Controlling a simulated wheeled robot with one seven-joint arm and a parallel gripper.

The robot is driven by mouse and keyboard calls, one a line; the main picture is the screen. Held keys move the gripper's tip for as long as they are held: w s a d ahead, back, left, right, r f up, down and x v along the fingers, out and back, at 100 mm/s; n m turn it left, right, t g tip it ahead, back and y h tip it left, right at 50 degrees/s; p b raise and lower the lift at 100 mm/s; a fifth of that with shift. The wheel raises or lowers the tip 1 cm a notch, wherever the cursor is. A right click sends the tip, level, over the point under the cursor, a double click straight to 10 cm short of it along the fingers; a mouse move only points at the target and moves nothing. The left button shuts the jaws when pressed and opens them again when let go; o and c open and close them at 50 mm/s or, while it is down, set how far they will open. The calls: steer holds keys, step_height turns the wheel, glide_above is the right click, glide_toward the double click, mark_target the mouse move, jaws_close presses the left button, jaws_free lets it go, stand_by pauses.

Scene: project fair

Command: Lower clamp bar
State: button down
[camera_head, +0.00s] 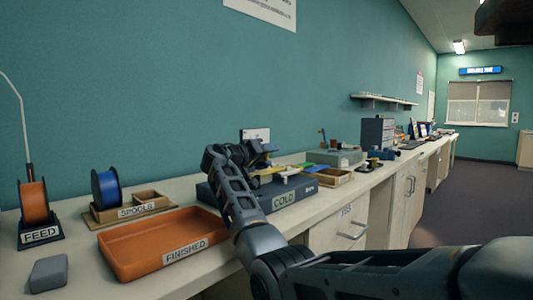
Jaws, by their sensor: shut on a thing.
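A dark, low machine (308,191) with a label reading COLD stands on the counter behind my arm. My gripper (266,152) is above the back left part of this machine, in front of the teal wall. It is shut on a small part there, which seems to be the clamp bar; the grip is too small and dark to make out. My own forearm covers the left part of the machine. The bar's tilt cannot be told from this view.
An orange tray (118,262) labelled FINISHED lies left of my arm. Behind it are a wooden SPOOLS holder (160,206), a blue spool (105,189) and an orange FEED spool (33,202). A grey block (48,272) is at front left. The floor (470,205) at right is clear.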

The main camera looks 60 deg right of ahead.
steer(key=shift+s+d, duration=0.1)
steer(key=shift+s, duration=0.15)
steer(key=c, duration=0.9)
jaws_free()
steer(key=shift+r, duration=0.1)
steer(key=shift+c, duration=0.2)
steer(key=shift+w+a, duration=0.2)
steer(key=shift+a, duration=0.4)
steer(key=v, duration=0.6)
steer(key=shift+a, duration=0.3)
steer(key=shift+w, duration=0.1)
